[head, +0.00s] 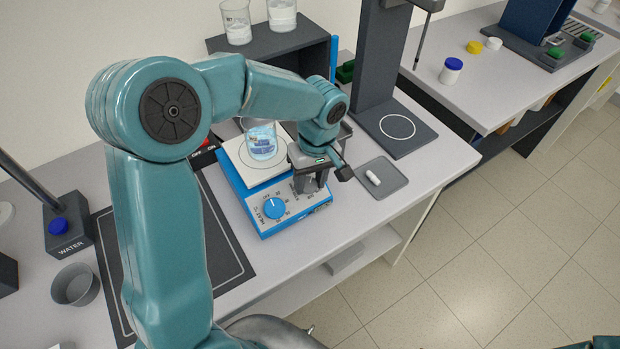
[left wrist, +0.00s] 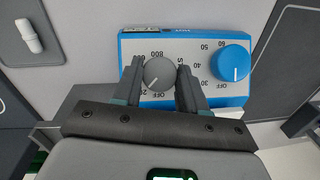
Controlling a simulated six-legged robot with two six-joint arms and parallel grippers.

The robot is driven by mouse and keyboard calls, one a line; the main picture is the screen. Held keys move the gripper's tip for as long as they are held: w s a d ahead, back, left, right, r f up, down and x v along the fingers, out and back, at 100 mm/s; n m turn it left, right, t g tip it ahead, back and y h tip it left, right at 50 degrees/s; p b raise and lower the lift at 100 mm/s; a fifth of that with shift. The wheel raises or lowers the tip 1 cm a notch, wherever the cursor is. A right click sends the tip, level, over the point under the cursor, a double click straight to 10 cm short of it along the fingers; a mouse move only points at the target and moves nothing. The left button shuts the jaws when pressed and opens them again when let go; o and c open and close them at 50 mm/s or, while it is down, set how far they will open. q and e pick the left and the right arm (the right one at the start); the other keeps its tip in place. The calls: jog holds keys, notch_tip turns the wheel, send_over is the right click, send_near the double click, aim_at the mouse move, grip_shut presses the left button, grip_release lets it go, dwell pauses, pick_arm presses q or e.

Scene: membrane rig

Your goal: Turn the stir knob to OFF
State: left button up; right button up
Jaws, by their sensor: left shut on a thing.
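The blue-and-white hotplate stirrer (head: 253,222) stands on the bench with a beaker of blue liquid (head: 262,142) on its top plate. In the left wrist view, the grey stir knob (left wrist: 159,74) sits on the panel, with numbers such as 800 around it. Its white pointer line points down-left, towards a partly hidden number beside OFF. My left gripper (left wrist: 160,80) is shut on this knob, one finger on each side. In the head view the gripper (head: 312,186) hides the knob. The blue heat knob (head: 274,208) is beside it, free of the gripper.
A grey tray with a white stir bar (head: 373,178) lies to the right of the stirrer. A dark stand (head: 397,127) is behind it. A dark mat (head: 228,250) lies to the left, with a grey bowl (head: 76,285) further left. The bench edge is close in front.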

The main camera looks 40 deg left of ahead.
pick_arm(q)
jog(key=shift+f+b, duration=0.2)
jog(key=shift+b, duration=0.4)
jog(key=n+t+b, duration=0.1)
jog(key=b, duration=0.2)
jog(key=n+t+b, duration=0.1)
jog(key=n+b, duration=0.1)
jog(key=b, duration=0.1)
jog(key=n+t+h+b, duration=0.1)
jog(key=n+b, duration=0.1)
jog(key=b, duration=0.1)
jog(key=shift+s+a+f, duration=0.1)
jog(key=shift+s, duration=0.15)
jog(key=shift+r+n+t+b, duration=0.25)
jog(key=shift+n+t+b, duration=0.65)
jog(key=shift+n+b, duration=0.45)
jog(key=o, duration=1.1)
jog(key=shift+c, duration=0.2)
jog(key=p+v, duration=0.2)
jog(key=v, duration=1.4)
jog(key=shift+r, duration=0.2)
jog(key=shift+s+f, duration=0.1)
jog(key=shift+s, duration=0.15)
